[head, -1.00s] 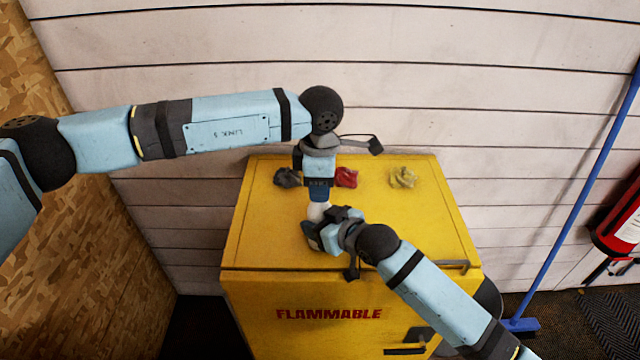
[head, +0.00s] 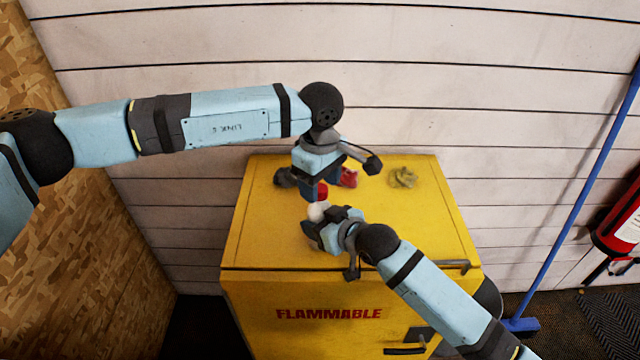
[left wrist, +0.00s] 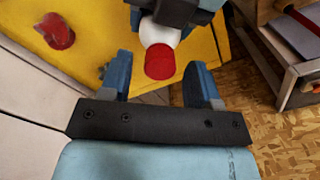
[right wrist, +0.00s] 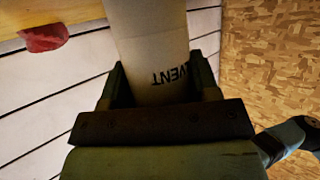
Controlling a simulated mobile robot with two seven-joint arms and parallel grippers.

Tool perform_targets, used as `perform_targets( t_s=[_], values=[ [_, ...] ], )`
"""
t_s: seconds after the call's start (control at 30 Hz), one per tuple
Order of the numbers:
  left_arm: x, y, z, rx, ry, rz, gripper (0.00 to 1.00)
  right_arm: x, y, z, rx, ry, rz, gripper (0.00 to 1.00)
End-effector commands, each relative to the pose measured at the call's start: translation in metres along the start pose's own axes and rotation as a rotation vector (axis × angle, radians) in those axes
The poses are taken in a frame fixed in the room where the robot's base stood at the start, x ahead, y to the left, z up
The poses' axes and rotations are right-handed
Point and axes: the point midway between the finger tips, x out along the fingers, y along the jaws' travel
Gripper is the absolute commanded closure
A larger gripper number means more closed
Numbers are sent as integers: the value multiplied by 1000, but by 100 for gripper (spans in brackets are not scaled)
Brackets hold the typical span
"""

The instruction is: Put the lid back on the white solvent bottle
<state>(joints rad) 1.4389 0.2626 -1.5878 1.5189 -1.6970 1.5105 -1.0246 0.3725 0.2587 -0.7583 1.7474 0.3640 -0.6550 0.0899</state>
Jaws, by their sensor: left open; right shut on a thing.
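The white solvent bottle (head: 315,211) is held upright above the yellow cabinet top by my right gripper (head: 317,229), which is shut on its body. The right wrist view shows the pale bottle body (right wrist: 150,45) with the letters "VENT" between the fingers. The red lid (left wrist: 160,62) sits on the bottle's white shoulder (left wrist: 157,32); whether it is tight cannot be told. It also shows in the head view (head: 321,190). My left gripper (head: 311,192) is open and tilted just above the lid, with its fingers apart on either side and clear of it in the left wrist view.
The yellow cabinet (head: 400,225) marked FLAMMABLE has a dark rag (head: 287,177), a red rag (head: 348,178) and a yellow rag (head: 403,177) on its back part. Its right side is clear. A plank wall stands behind. A blue-handled broom (head: 580,195) leans at right.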

Motion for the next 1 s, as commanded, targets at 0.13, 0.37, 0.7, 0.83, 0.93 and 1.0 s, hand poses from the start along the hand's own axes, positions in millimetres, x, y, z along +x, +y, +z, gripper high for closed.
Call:
perform_targets(
  t_s=[0.13,0.37,0.7,0.83,0.93,1.0],
  values=[
    [-21,0,0,1,0,3,43,0,0,0,0,-1,0,100],
    [-39,0,0,0,1,0,43,0,0,1,0,-1,0,100],
    [-40,0,0,-52,0,1,48,0,0,0,0,-1,0,100],
    [-44,0,0,-219,-1,1,48,0,0,0,0,-1,0,100],
    [-48,0,1,-421,-1,0,48,0,0,0,0,-1,0,100],
    [-52,0,1,-580,-2,0,48,0,0,0,0,-1,0,100]
  ],
)
